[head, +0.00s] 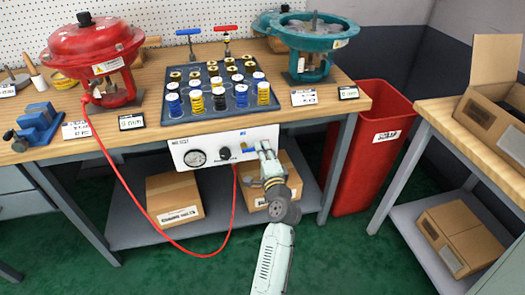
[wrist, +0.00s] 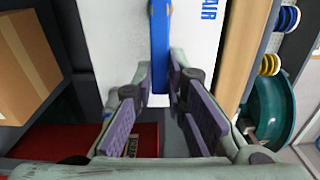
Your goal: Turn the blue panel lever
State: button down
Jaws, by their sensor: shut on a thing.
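The blue panel lever (wrist: 160,48) is a flat blue bar on the white panel, running from the top edge of the wrist view down between my fingers. My gripper (wrist: 156,84) has its purple-padded fingers on both sides of the lever's end and is shut on it. In the head view my gripper (head: 264,149) is at the right part of the white panel (head: 203,146) below the bench front.
The panel carries a gauge (head: 195,158) and a black knob (head: 224,154). A red hose (head: 128,187) loops below it. Cardboard boxes (head: 174,199) stand on the lower shelf. A red bin (head: 364,165) is to the right. The bench edge is just above my gripper.

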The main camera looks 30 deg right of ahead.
jog(key=c, duration=1.6)
grip_release()
jog(key=shift+s, duration=0.1)
jog(key=v, duration=1.2)
